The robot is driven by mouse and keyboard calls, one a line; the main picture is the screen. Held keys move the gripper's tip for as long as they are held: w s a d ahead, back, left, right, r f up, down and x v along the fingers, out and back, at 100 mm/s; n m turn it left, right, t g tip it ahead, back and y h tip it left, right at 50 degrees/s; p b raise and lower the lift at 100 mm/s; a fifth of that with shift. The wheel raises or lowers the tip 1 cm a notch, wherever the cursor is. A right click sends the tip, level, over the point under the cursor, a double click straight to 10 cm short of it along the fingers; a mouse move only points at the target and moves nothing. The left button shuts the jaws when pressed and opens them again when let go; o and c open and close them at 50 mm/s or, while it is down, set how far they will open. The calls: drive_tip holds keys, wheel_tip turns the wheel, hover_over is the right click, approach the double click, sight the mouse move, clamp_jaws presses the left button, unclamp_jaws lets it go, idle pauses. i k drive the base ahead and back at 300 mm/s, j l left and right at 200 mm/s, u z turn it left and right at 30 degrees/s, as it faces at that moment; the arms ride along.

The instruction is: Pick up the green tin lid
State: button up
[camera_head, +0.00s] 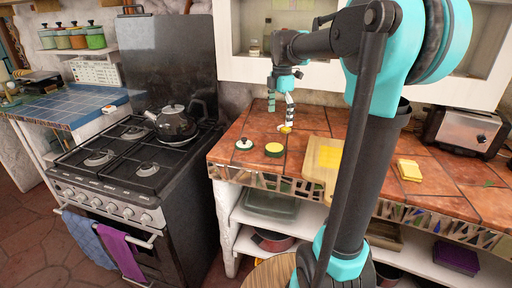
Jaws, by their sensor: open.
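A small round pale lid with a green tint and a dark knob (245,144) lies on the tiled counter (232,160), near its left front corner. Just right of it lies a round piece with a yellow top and dark green rim (274,149). At this size I cannot tell for certain which is the green tin lid. My gripper (279,117) hangs over the back of the counter, behind and to the right of both. Its fingers are apart, and I see nothing held between them.
A cutting board (318,181) with a yellow item lies right of the round pieces. Another yellow block (409,170) and a toaster (466,132) are farther right. The stove (100,170) with a kettle (175,122) stands left. Bare tiles surround the lids.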

sight(243, 145)
drive_tip(key=i+j+z, duration=0.1)
drive_tip(key=j+z, duration=0.55)
drive_tip(key=j, duration=0.2)
